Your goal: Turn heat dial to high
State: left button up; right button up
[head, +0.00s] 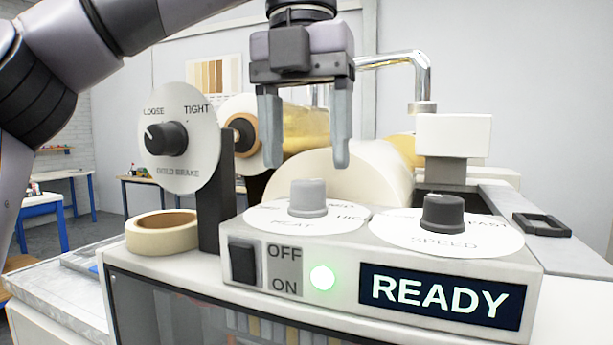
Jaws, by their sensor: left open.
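The heat dial is a grey knob (307,197) on a white round plate (268,219) marked HEAT, on top of the machine's control box. HIGH shows at the plate's right; the low end of the scale and the knob's pointer cannot be made out. My left gripper (307,160) points down above the heat knob. Its two fingers are open, one to each side of the knob, with their tips a little higher than its top. Nothing is between them. My right gripper is not in view.
A dark speed knob (442,212) stands right of the heat dial. The gold brake dial (180,138) rises at the left, beside a tape roll (162,233). A cream roller (345,180) is behind. The box front has an OFF/ON switch (243,261), a lit green lamp (322,278) and a READY display (441,296).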

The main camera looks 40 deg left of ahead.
aim_at(308, 181)
pick_arm(q)
jog(key=shift+f, duration=2)
jog(key=c, duration=1.1)
jog(key=shift+o, duration=0.2)
jog(key=shift+m, duration=0.3)
jog(key=m, duration=0.5)
jog(key=shift+w, duration=0.1)
jog(key=m, duration=0.6)
jog(key=shift+d, duration=0.1)
jog(key=shift+m, duration=0.3)
